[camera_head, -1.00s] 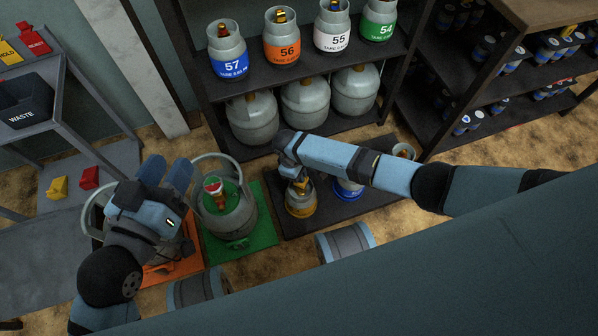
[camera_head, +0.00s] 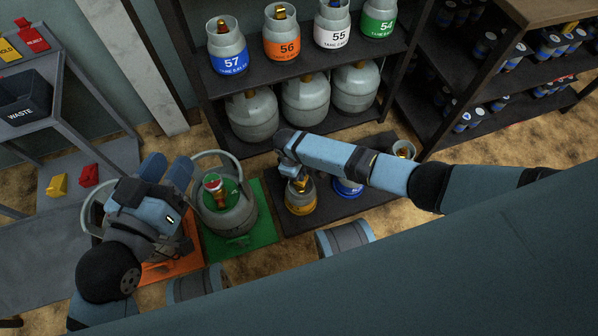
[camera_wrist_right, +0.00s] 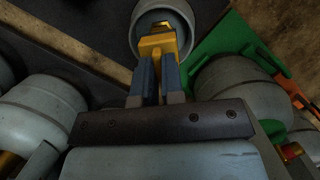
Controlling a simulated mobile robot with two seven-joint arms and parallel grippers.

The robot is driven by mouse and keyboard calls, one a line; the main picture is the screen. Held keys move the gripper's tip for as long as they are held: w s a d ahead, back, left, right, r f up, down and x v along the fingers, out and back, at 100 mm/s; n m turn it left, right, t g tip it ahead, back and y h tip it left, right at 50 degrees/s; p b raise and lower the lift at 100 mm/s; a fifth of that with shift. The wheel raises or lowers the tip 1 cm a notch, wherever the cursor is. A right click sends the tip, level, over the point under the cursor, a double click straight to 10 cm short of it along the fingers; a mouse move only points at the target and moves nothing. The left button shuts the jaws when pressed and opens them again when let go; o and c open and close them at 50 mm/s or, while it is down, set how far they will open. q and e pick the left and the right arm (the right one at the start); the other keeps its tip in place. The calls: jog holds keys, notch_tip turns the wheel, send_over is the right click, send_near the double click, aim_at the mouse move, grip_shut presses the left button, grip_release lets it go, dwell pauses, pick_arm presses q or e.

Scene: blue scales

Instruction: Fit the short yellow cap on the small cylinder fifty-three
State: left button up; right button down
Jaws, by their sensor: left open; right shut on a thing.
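A small grey cylinder with a yellow band (camera_head: 301,203) stands upright on the dark mat; its number is not readable. My right gripper (camera_head: 297,176) is over its top, and its fingers are mostly hidden by the wrist in the head view. In the right wrist view the right gripper (camera_wrist_right: 159,75) is shut on a short yellow cap (camera_wrist_right: 160,46). The cap is at the mouth of the cylinder's collar (camera_wrist_right: 183,14); whether it is seated on the valve I cannot tell. My left gripper (camera_head: 167,170) is open above the orange mat (camera_head: 178,267).
A large grey cylinder (camera_head: 239,216) with a handle stands on a green mat (camera_head: 265,225) between my grippers. A blue-banded cylinder (camera_head: 347,188) stands close on the right. A shelf (camera_head: 270,150) with numbered cylinders is behind. Yellow and red pieces lie on the left bench (camera_head: 110,160).

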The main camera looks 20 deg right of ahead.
pick_arm(q)
jog(key=shift+r+p, duration=0.5)
jog(key=shift+r, duration=0.1)
dwell(0.8)
jog(key=shift+f+b, duration=1.2)
pick_arm(e)
jog(key=shift+f, duration=1.7)
jog(key=c, duration=1.2)
grip_release()
pick_arm(q)
jog(key=shift+r, duration=0.1)
pick_arm(e)
jog(key=shift+o, duration=0.2)
pick_arm(q)
notch_tip(320, 180, up, 9)
jog(key=n+t+p, duration=0.1)
jog(key=t+p, duration=0.2)
jog(key=p, duration=0.4)
jog(key=shift+a+r, duration=0.2)
jog(key=shift+a, duration=0.1)
pick_arm(e)
jog(key=v, duration=1.4)
pick_arm(q)
jog(key=shift+s, duration=0.1)
pick_arm(e)
jog(key=shift+f, duration=0.1)
